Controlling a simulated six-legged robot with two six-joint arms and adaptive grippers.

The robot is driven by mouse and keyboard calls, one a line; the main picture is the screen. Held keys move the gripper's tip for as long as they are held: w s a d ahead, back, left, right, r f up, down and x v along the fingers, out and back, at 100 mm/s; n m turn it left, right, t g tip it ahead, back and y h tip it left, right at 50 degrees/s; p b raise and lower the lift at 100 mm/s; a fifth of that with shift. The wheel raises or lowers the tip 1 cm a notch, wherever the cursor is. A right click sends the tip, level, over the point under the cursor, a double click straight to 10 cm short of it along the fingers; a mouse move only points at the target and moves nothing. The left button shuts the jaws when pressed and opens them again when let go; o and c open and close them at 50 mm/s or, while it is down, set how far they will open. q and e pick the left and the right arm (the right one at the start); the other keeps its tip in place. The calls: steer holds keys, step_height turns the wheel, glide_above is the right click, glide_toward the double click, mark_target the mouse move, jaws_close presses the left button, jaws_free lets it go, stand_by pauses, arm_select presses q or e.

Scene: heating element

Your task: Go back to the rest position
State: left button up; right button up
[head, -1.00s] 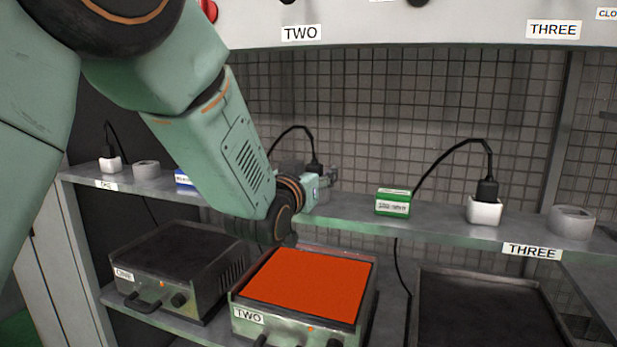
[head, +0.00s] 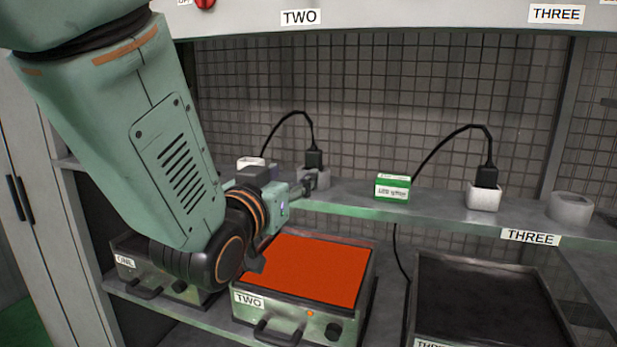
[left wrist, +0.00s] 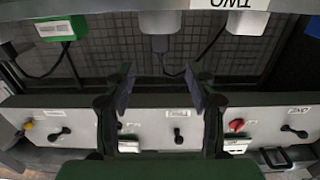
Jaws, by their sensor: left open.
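My left gripper (head: 308,185) is at the end of the green arm in the head view, at shelf height and in front of a grey socket block (head: 323,177) with a black plug (head: 314,159) in it. Whether it touches the block cannot be told from the head view. In the left wrist view its two dark fingers (left wrist: 159,88) stand apart with nothing between them. My arm hides part of the shelf and of heater ONE. My right gripper is not in view.
Heater TWO (head: 310,270) has a glowing orange plate below my gripper. Heater ONE (head: 135,265) is to its left, and a dark-topped unit (head: 480,290) to its right. A green box (head: 393,187) and a white socket (head: 483,198) with a plugged cable stand on the shelf.

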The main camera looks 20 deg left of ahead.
arm_select(q)
steer(key=s+a+f+g+b, duration=0.1)
steer(key=s+f+g+b, duration=0.3)
steer(key=f, duration=1.4)
steer(key=s+a+f+g+b, duration=0.1)
steer(key=s+f+g, duration=0.55)
steer(key=f, duration=1.15)
steer(key=s+f+g+b, duration=0.5)
steer(key=s+f+g, duration=0.2)
steer(key=s+f, duration=1.5)
steer(key=s+a, duration=0.1)
steer(key=s, duration=0.2)
steer(key=shift+s+f+n+y+b, duration=0.2)
steer(key=shift+f+n+y+b, duration=0.1)
steer(key=shift+f+n+b, duration=0.1)
